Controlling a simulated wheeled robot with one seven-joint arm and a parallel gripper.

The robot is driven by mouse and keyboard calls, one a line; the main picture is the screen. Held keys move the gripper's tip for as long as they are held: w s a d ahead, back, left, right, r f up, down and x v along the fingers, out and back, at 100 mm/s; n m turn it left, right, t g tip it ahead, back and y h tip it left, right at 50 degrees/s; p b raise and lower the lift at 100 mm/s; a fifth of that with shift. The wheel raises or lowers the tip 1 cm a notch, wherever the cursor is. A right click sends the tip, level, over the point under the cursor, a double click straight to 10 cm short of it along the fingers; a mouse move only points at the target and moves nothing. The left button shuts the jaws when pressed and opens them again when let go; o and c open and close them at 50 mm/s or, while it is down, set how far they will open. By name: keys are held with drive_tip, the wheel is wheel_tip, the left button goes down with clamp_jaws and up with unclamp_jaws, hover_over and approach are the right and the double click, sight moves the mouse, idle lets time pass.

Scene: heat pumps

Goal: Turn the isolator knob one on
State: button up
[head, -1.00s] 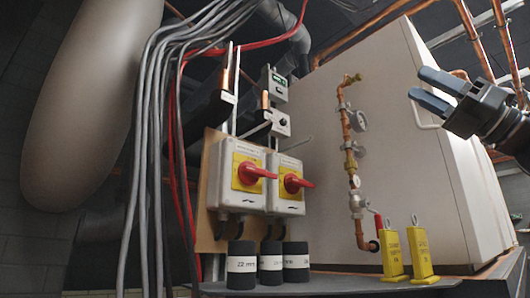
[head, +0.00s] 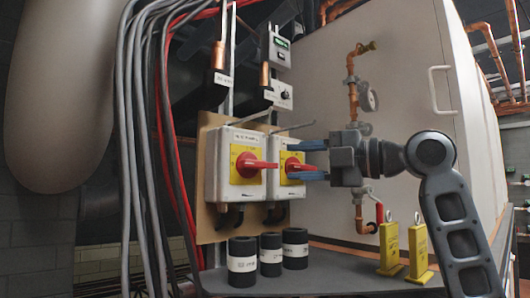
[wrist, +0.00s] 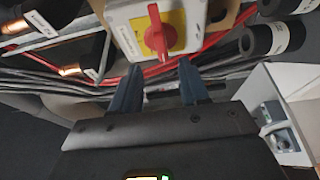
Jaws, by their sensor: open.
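Two white isolator boxes stand side by side on a tan board, the left one (head: 214,180) and the right one (head: 279,147). Each has a yellow plate and a red knob, the left knob (head: 252,165) and the right knob (head: 297,166), both with handles pointing sideways to the right. My gripper (head: 303,161) is open and empty, its blue fingers above and below the right knob in the head view. In the wrist view, a red knob (wrist: 157,36) lies just ahead of my fingertips (wrist: 158,66), roughly centred between them. I see no clear contact. Which box is one is unreadable.
Several black cylinders (head: 242,262) stand on the shelf below the boxes. Yellow tags (head: 389,248) and a pipe with a red-handled valve (head: 379,212) are at right, before a white cabinet (head: 400,110). Grey cables (head: 140,150) hang at left.

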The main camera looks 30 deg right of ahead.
sight(258, 165)
drive_tip(key=shift+p+x, duration=1.05)
drive_tip(key=shift+x, duration=2.9)
drive_tip(key=shift+a, duration=0.1)
drive_tip(key=shift+c, duration=0.4)
drive_tip(key=shift+f, duration=0.1)
clamp_jaws()
